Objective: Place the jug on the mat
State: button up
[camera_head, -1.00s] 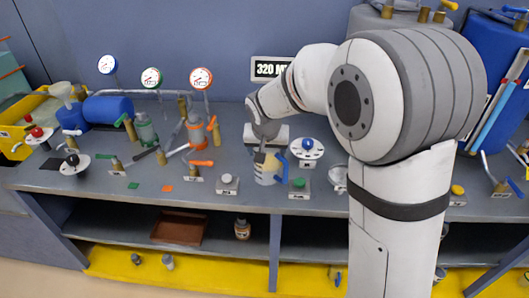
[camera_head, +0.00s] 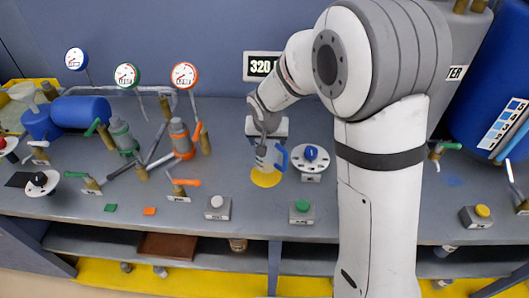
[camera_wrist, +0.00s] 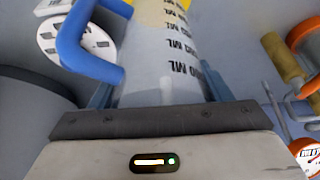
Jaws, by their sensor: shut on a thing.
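The jug (camera_head: 267,156) is clear with a blue handle on its right side and stands roughly upright over the bench's middle. My gripper (camera_head: 260,142) is shut on it from behind and above. In the wrist view the jug (camera_wrist: 165,65) fills the space between my fingers, with black ML marks on its wall and the blue handle at left. A bright yellow round patch (camera_head: 265,180), which looks like the mat, shows directly under the jug. I cannot tell whether the jug touches it.
A white disc with a blue knob (camera_head: 311,155) is close right of the jug. A grey button box (camera_head: 217,207) and a green button box (camera_head: 301,210) stand in front. A scale display (camera_head: 263,66) is behind. An orange-handled valve (camera_head: 183,185) is at left.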

jog(key=shift+s+a+f, duration=0.15)
jog(key=shift+f, duration=1.95)
jog(key=shift+f, duration=0.25)
jog(key=o, duration=1)
jog(key=shift+r, duration=0.1)
jog(key=shift+r, duration=0.1)
jog(key=shift+r, duration=0.25)
jog(key=v, duration=1.2)
jog(key=s+d+r, duration=0.2)
jog(key=s+d, duration=0.6)
jog(key=s, duration=0.3)
jog(key=s+d+r+g, duration=0.1)
jog(key=s+d, duration=0.7)
jog(key=s, duration=0.3)
jog(key=shift+d+r+n+g, duration=0.15)
jog(key=shift+r+n+g, duration=0.15)
jog(key=shift+r, duration=0.1)
